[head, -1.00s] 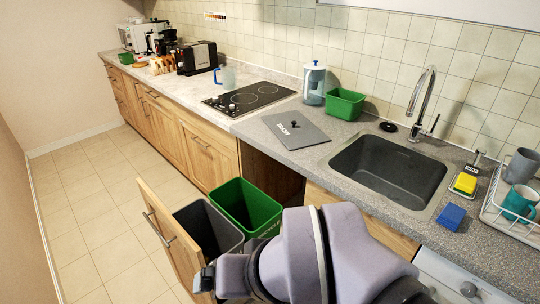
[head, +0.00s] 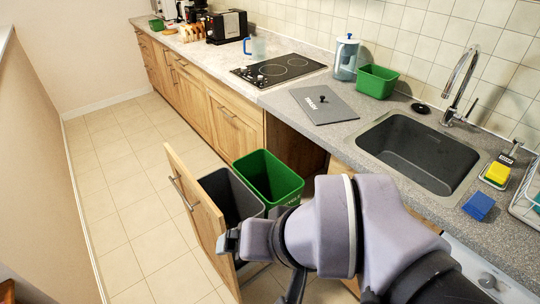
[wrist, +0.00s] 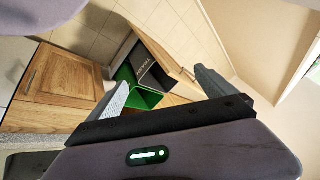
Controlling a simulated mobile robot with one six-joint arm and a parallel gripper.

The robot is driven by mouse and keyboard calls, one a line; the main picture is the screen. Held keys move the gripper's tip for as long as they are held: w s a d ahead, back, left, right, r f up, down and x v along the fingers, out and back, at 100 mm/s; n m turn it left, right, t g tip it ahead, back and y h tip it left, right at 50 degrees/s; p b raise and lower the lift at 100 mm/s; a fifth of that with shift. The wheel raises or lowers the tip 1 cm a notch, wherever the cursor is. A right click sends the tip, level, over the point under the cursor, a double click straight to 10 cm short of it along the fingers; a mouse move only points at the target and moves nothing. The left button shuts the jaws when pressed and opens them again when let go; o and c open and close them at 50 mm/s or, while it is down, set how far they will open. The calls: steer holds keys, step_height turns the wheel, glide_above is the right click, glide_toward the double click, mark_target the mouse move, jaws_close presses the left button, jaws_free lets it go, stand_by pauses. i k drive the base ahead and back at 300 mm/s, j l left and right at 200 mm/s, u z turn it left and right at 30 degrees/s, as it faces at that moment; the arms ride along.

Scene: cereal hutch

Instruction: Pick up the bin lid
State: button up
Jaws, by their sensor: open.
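A grey bin (head: 222,187) and a green bin (head: 268,165) stand open-topped in that drawer; the wrist view also shows the green bin (wrist: 143,97).
The wooden drawer front (head: 196,210) sticks out over the tiled floor (head: 125,215). The hob (head: 279,69) is left of the lid. A green tub (head: 377,83), a jug (head: 345,62) and the sink (head: 425,150) are near it. A blue block (head: 479,206) lies at the front edge.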

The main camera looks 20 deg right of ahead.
mark_target(322, 106)
steer(key=i+l, duration=0.35)
steer(key=i+l+z, duration=0.1)
steer(key=i+l, duration=0.3)
steer(key=i, duration=0.2)
steer(key=i+l, duration=0.35)
steer(key=i+z, duration=0.05)
steer(key=i, duration=0.05)
